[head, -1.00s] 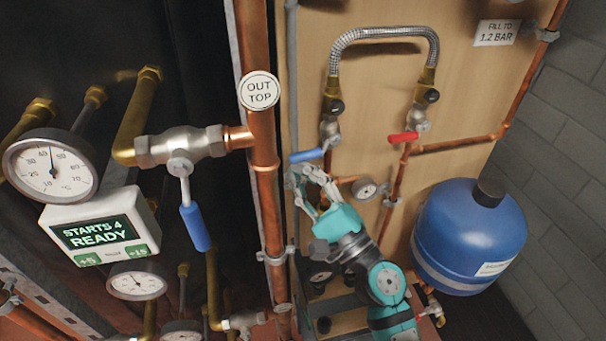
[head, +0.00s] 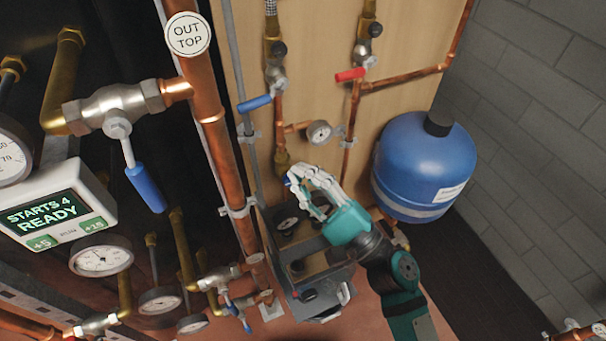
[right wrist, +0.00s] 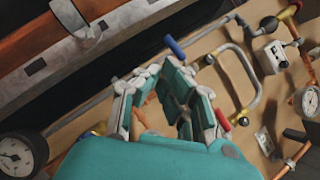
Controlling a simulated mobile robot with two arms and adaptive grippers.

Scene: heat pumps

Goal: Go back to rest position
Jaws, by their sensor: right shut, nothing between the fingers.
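My right gripper (head: 297,182) is in the lower middle of the head view, in front of the wooden board. Its teal and grey fingers are shut with nothing between them. In the right wrist view the same gripper (right wrist: 158,75) points toward the board and its pipes. It looks apart from the blue-handled valve (head: 255,103) and the red-handled valve (head: 350,74) above it. My left gripper does not show in either view.
A blue tank (head: 425,165) stands right of my right gripper. A copper pipe (head: 212,125) labelled OUT TOP runs down on the left. A display box (head: 52,215) reads STARTS 4 READY. A grey block wall (head: 540,130) is at right.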

